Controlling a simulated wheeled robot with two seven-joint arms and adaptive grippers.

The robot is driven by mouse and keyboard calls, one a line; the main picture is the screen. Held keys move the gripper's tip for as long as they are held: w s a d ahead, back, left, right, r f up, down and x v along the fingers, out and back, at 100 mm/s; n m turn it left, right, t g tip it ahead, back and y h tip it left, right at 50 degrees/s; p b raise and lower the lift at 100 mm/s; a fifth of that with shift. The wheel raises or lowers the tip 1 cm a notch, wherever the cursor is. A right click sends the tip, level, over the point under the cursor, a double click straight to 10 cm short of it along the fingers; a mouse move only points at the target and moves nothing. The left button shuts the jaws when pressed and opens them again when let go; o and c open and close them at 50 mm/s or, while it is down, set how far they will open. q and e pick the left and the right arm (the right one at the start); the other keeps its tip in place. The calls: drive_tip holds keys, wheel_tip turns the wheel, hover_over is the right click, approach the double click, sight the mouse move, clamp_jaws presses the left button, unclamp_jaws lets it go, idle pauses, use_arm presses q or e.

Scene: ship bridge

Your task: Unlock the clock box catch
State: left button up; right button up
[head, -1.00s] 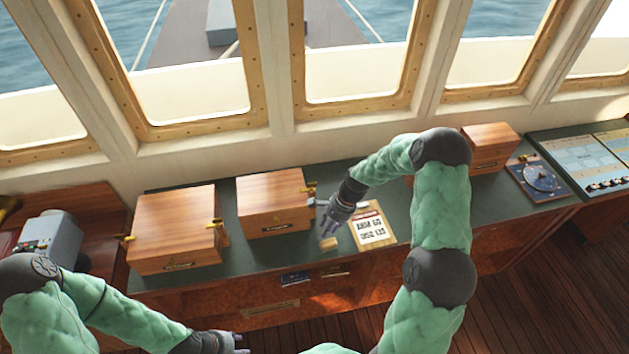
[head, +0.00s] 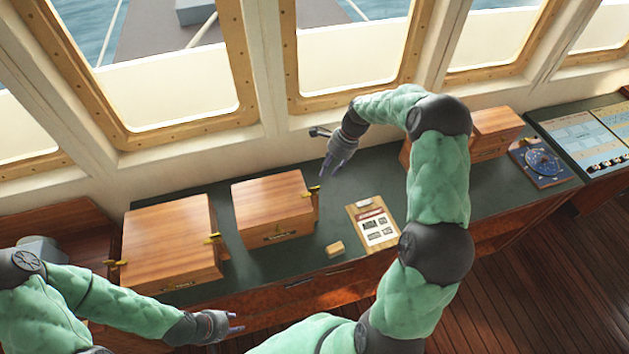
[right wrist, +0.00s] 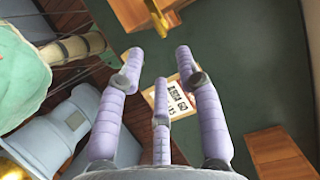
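Three wooden boxes stand on the green counter: a large left box (head: 165,235), a middle box (head: 270,205) and a right box (head: 497,125), partly behind my right arm. Their label plates are too small to read, so I cannot tell which is the clock box. A brass catch (head: 313,190) sticks out from the middle box's right side. Brass catches also show on the left box (head: 212,238). My right gripper (head: 328,175) is open and empty, just behind and right of the middle box's catch; its spread fingers fill the right wrist view (right wrist: 160,65). My left gripper (head: 237,322) is open and empty before the counter.
A blue dial plate (head: 541,160) lies at the right. Window frames rise close behind the counter.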

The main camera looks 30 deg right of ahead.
sight(319, 187)
drive_tip(key=p+x, duration=0.1)
drive_tip(key=x, duration=0.7)
drive_tip(key=shift+p, duration=0.3)
drive_tip(key=shift+s+a+f, duration=0.1)
drive_tip(key=shift+a+f, duration=0.15)
drive_tip(key=shift+f, duration=0.4)
drive_tip(key=shift+c, duration=0.2)
clamp_jaws()
